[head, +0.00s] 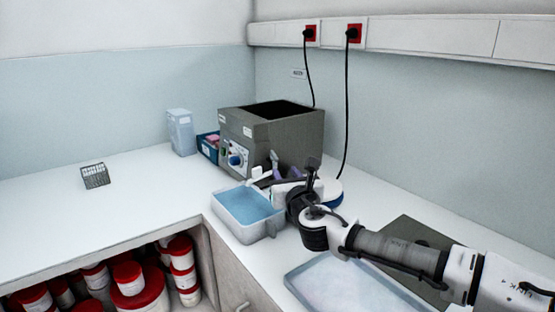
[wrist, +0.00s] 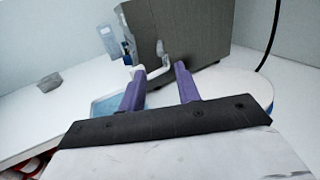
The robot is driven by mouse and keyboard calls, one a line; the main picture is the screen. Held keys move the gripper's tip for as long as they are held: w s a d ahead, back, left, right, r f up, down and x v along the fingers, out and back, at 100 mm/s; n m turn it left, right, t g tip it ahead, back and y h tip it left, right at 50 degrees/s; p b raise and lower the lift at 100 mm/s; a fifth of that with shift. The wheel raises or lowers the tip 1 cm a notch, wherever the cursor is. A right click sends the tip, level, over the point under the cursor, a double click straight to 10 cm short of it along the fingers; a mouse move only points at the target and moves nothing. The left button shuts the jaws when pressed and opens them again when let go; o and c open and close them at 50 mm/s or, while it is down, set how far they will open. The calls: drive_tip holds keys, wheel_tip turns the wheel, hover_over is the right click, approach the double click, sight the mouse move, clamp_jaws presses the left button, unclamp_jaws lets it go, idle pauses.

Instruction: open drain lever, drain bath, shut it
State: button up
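The bath is a grey box (head: 235,138) with an open dark top, standing at the back of the counter; its side also fills the upper middle of the wrist view (wrist: 195,40). In the wrist view, a white bent piece (wrist: 165,62) sticks out low on the bath; I cannot tell whether it is the drain pipe or the lever. My gripper (wrist: 159,78) has two purple fingers spread apart, with the white piece beyond and between their tips. In the head view my gripper (head: 275,168) is close to the bath, partly hidden by my wrist.
A clear tub (head: 234,230) with blue inside stands in front of the bath. A shallow tray (head: 300,288) lies under my arm. A wire basket (head: 95,176), a clear container (head: 180,132) and a blue box (head: 206,148) stand left. Red-lidded tubs (head: 137,288) fill the shelf below.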

sight(277, 160)
drive_tip(key=p+x, duration=0.1)
drive_tip(key=x, duration=0.7)
drive_tip(key=shift+w, duration=0.2)
clamp_jaws()
